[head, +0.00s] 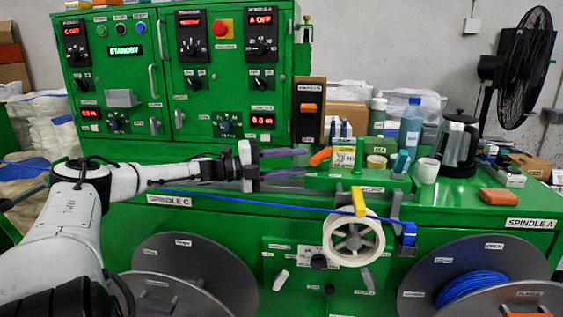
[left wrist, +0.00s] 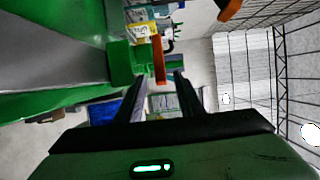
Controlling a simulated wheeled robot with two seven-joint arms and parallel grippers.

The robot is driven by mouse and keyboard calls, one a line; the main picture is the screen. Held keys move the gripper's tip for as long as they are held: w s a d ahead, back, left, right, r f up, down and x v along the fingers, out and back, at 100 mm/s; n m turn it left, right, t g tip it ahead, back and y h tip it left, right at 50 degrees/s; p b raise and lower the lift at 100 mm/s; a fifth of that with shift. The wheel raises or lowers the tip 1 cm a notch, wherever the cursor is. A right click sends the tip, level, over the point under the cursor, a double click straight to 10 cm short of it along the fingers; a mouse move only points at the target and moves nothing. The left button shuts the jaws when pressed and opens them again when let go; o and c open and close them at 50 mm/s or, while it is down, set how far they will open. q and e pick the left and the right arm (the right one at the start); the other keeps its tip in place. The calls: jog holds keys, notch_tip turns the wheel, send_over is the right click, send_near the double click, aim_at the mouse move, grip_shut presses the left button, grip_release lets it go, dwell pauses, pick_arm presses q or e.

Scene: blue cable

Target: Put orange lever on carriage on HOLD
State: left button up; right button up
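The orange lever (head: 320,156) sticks up at a slant from the left end of the green carriage (head: 350,181) on the machine top. In the left wrist view the orange lever (left wrist: 159,60) stands ahead of the fingers at the end of the green carriage (left wrist: 122,63). My left gripper (head: 305,161) comes in from the left with its two dark fingers apart and nothing between them. Its fingertips are close to the lever's left side in the head view; contact cannot be told. The left wrist view also shows the fingers (left wrist: 161,76) spread. My right gripper is not in view.
A blue cable (head: 255,203) runs in front of the carriage to a white roller (head: 352,240) with a yellow lever (head: 358,201) above it. The green control cabinet (head: 180,80) stands behind my left arm.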

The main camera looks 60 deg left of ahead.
pick_arm(q)
jog(key=shift+s+a+r+p, duration=0.2)
jog(key=shift+s+p, duration=0.2)
jog(key=shift+s, duration=0.15)
jog(key=shift+p+v, duration=1.2)
jog(key=shift+f, duration=0.1)
